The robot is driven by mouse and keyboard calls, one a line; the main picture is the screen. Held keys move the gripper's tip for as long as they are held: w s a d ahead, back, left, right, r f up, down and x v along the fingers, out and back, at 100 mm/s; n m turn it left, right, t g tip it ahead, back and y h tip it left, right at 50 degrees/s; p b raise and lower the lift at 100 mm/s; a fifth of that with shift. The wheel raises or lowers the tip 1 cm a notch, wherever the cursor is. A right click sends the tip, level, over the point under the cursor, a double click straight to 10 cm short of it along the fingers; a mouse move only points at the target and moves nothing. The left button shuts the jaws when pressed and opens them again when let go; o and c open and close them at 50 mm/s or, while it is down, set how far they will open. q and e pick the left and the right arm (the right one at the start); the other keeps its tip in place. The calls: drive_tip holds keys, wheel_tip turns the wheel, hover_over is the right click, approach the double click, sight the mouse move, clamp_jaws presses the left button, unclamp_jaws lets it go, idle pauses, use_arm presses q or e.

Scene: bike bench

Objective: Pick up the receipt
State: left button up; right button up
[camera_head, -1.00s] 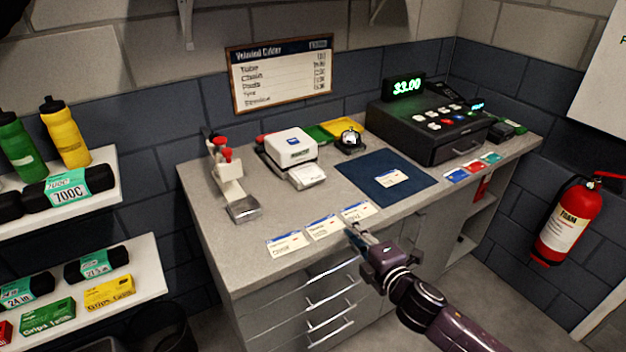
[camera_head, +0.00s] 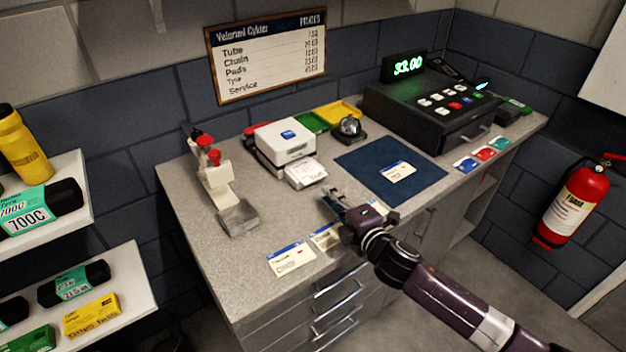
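A white receipt printer (camera_head: 284,141) stands near the middle of the counter. The receipt (camera_head: 306,173), a white slip with faint print, sticks out at its front, toward the counter's front edge. My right gripper (camera_head: 335,196) is over the counter, in front of and slightly right of the receipt, apart from it. Its fingers look parted, with nothing seen between them. My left gripper is not in view.
White cards (camera_head: 292,258) lie along the counter's front edge, one hidden behind my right gripper. A blue mat (camera_head: 362,160) with a card, a bell (camera_head: 349,130) and a cash register (camera_head: 428,112) are to the right. A red-knobbed stand (camera_head: 214,178) is left.

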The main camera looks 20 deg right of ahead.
sight(311, 178)
drive_tip(key=b+x, duration=0.1)
drive_tip(key=x, duration=0.3)
drive_tip(key=shift+w+f+b, duration=0.1)
drive_tip(key=shift+f+b, duration=0.15)
drive_tip(key=shift+b, duration=0.05)
drive_tip(key=x, duration=0.3)
drive_tip(key=shift+r, duration=0.1)
drive_tip(key=shift+w+b, duration=0.25)
drive_tip(key=shift+b, duration=0.05)
drive_tip(key=shift+w+a, duration=0.1)
drive_tip(key=shift+w, duration=0.25)
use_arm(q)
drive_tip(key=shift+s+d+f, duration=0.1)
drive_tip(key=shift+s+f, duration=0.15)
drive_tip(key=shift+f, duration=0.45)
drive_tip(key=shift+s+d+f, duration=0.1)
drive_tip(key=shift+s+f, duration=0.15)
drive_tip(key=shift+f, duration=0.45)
use_arm(e)
clamp_jaws()
